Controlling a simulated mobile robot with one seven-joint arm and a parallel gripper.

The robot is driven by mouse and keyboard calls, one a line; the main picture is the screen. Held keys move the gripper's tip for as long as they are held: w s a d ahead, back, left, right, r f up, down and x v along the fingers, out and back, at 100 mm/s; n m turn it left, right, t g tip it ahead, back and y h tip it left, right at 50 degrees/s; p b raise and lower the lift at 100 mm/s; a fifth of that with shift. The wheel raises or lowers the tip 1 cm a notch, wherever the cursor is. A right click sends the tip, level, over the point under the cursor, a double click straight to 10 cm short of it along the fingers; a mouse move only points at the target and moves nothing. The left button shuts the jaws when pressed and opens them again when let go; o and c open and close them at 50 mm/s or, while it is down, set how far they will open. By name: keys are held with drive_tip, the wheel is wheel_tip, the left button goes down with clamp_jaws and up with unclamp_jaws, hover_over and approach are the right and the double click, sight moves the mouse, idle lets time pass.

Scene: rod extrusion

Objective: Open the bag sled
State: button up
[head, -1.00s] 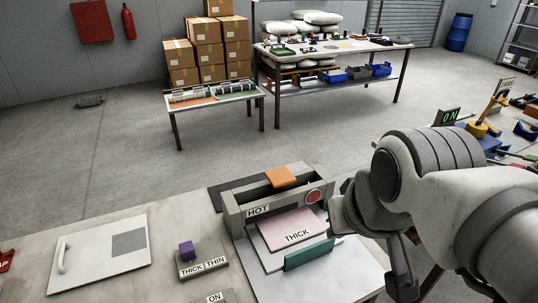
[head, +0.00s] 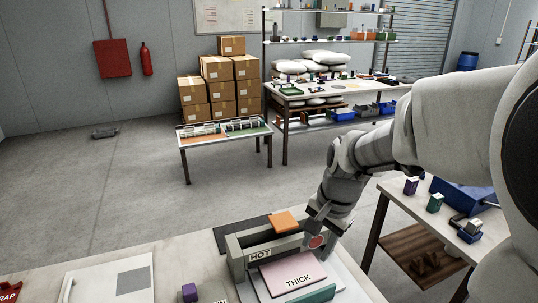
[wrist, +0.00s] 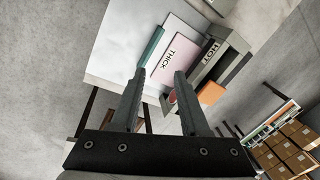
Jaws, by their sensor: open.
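I take this plate and bar to be the bag sled. My gripper (wrist: 160,76) is open and empty in the wrist view. The green bar (wrist: 151,46) and pink sheet (wrist: 166,69) lie beyond its fingertips, apart from them. In the head view my arm's end is beside the unit's right end.
A purple block (head: 189,292) and a white panel with a handle (head: 105,280) are to the left on the same table. A side table (head: 410,222) with small blocks and a blue box stands at right. Open floor lies behind.

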sight(312, 293)
drive_tip(key=w+f+m, duration=0.1)
drive_tip(key=f, duration=0.7)
drive_tip(key=w+d+f+m+g, duration=0.1)
drive_tip(key=w+f+m, duration=0.1)
drive_tip(key=f, duration=0.7)
drive_tip(key=w+d+f+m+h+p, duration=0.1)
drive_tip(key=w+f+m, duration=0.1)
drive_tip(key=f, duration=0.6)
drive_tip(key=shift+w+f+g, duration=0.15)
drive_tip(key=shift+f+g, duration=0.25)
drive_tip(key=shift+c, duration=0.3)
clamp_jaws()
